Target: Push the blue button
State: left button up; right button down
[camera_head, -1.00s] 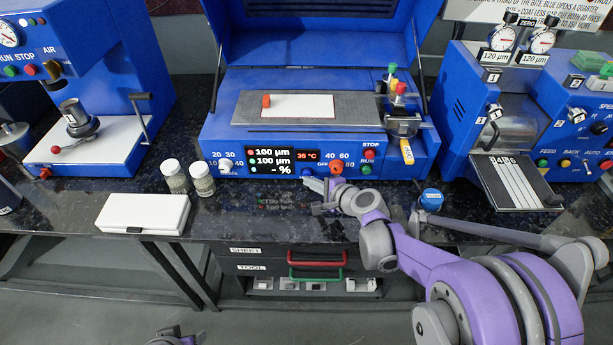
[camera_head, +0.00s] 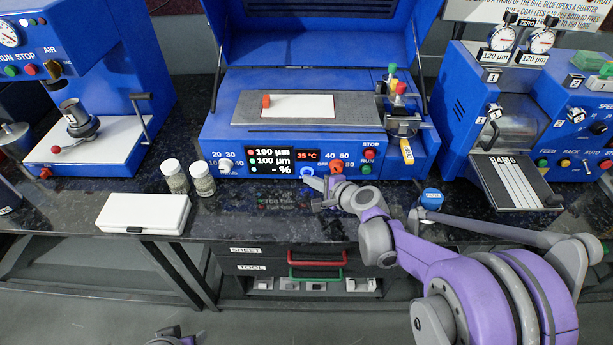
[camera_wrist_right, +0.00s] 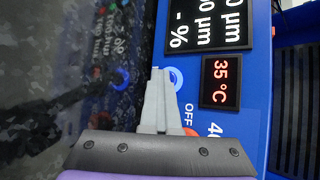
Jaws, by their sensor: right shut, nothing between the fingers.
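The blue button (camera_head: 308,171) is a small round ring on the front of the middle blue machine, below the displays. In the right wrist view the blue button (camera_wrist_right: 177,79) shows beside my fingertips, partly covered by them. My right gripper (camera_head: 306,181) is shut and empty, its tips just in front of and slightly below the button. In the right wrist view the closed fingers (camera_wrist_right: 157,72) reach the button's edge; I cannot tell whether they touch it. A part of my left arm's end (camera_head: 172,338) shows at the bottom edge; its fingers are not clear.
An orange knob (camera_head: 337,167) and a green RUN button (camera_head: 366,170) sit right of the blue button. Two jars (camera_head: 202,181) and a white case (camera_head: 143,213) stand to the left. A blue-capped item (camera_head: 431,198) is near my right forearm on the dark counter.

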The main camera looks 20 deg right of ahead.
jog(key=shift+s, duration=0.15)
jog(key=shift+s+a, duration=0.3)
jog(key=shift+s, duration=0.7)
jog(key=shift+s+a, duration=0.25)
jog(key=shift+s, duration=0.75)
jog(key=shift+s+a, duration=0.3)
jog(key=shift+s, duration=0.7)
